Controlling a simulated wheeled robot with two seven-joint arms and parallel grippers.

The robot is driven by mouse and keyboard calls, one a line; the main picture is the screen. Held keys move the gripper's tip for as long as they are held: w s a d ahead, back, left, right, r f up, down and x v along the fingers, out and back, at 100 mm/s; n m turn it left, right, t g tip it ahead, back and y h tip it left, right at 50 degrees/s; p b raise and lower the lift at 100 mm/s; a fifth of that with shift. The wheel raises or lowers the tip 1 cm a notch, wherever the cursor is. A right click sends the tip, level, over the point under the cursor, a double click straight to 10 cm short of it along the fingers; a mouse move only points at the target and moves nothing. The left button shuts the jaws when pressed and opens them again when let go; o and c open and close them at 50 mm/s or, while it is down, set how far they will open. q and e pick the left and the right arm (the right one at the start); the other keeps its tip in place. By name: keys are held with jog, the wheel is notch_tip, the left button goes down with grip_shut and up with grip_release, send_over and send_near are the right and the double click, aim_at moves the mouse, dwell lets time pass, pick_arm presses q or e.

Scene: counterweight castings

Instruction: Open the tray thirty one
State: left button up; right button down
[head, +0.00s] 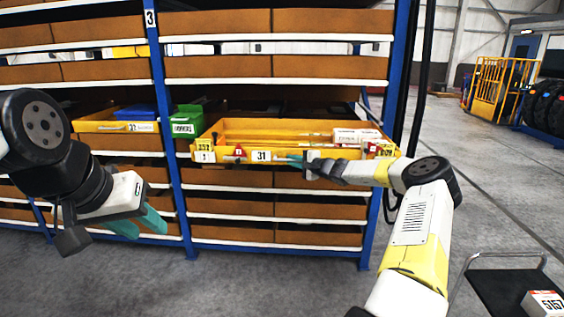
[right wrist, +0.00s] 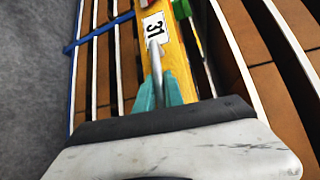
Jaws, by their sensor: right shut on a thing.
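Tray thirty one (head: 230,155) is a yellow tray in the rack, with a white label 31 on its front. It stands out from the shelf, and its inside shows from above. Its front and label also show in the right wrist view (right wrist: 178,62). My right gripper (head: 296,160) is at the tray front, right of the label. Its teal fingers are shut on the grey bar handle (right wrist: 156,62) in the right wrist view. My left gripper (head: 140,222) hangs in front of the rack at the left, apart from the tray. Its teal fingers look spread, with nothing between them.
A blue-posted rack (head: 175,130) holds brown bins. Another yellow tray, 32 (head: 90,126), holds a blue bin, with a green bin (head: 186,122) beside it. A white box (head: 357,136) lies in tray thirty one. A cart (head: 505,290) stands at the lower right. Grey floor is clear in front.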

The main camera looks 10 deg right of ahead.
jog(key=shift+f, duration=0.1)
jog(key=c, duration=1.5)
grip_release()
jog(key=shift+o, duration=0.2)
jog(key=shift+d, duration=0.1)
jog(key=v, duration=0.7)
jog(key=shift+s, duration=0.35)
